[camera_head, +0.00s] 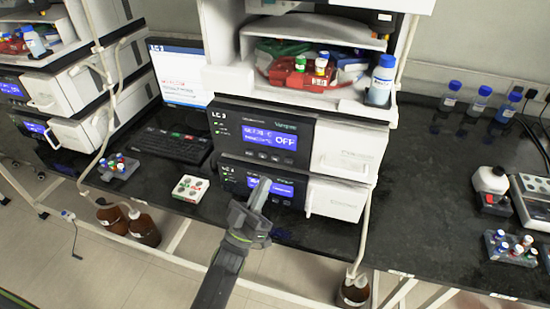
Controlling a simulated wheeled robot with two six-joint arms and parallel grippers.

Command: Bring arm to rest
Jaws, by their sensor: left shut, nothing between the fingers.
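My left gripper (262,190) is shut and empty. It is raised in front of the lower display panel of the middle instrument stack (345,150), and from this view I cannot tell whether it touches the panel. My left arm comes up from the bottom edge and hides part of the bench front. The upper unit's screen reads OFF. The lower unit's screen (285,190) is partly covered by the gripper. My right gripper is not in view.
A white tray with round pieces (190,188), a vial rack (119,167) and a keyboard (172,144) lie left of the stack. Blue-capped bottles (478,99) stand at right.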

